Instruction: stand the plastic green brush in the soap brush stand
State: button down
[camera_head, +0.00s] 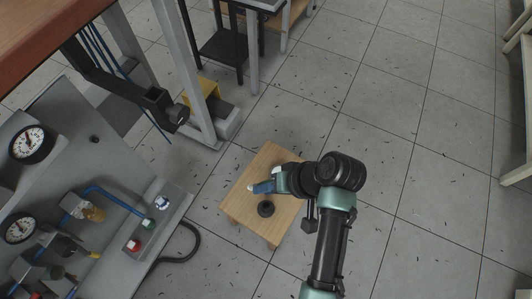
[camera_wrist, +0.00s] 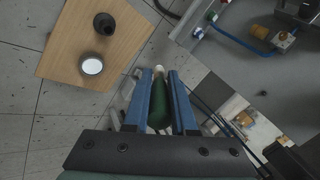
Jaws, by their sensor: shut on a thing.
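My gripper (camera_wrist: 161,78) has blue fingers shut on the green brush (camera_wrist: 159,108), which lies lengthwise between them in the wrist view. The brush's pale end shows just at the fingertips; the rest is partly hidden by the fingers. In the head view my gripper (camera_head: 262,187) is over the small wooden table (camera_head: 243,175), and the green of the brush is not clear there. A dark round holder (camera_head: 265,209), probably the soap brush stand, is on the table near its front. In the wrist view, a black round piece (camera_wrist: 104,23) and a dark-rimmed white disc (camera_wrist: 92,65) are on the tabletop, apart from the gripper.
A grey panel with gauges (camera_head: 31,144) and blue hoses stands left of the table. A black hose (camera_head: 181,257) curls on the floor between them. A grey metal frame post (camera_head: 203,112) stands behind. The tiled floor at right is open.

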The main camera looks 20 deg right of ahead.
jog(key=s+d+f+m+b, duration=0.1)
jog(key=d+f+b, duration=0.2)
jog(key=f+b, duration=0.9)
notch_tip(320, 180, down, 7)
jog(key=shift+d+f+h+b, duration=0.15)
jog(key=shift+h+b, duration=0.15)
jog(key=shift+b, duration=0.1)
jog(key=shift+f, duration=0.45)
jog(key=c, duration=0.7)
grip_release()
jog(key=shift+c, duration=0.2)
jog(key=p+v, duration=0.6)
jog(key=v, duration=0.7)
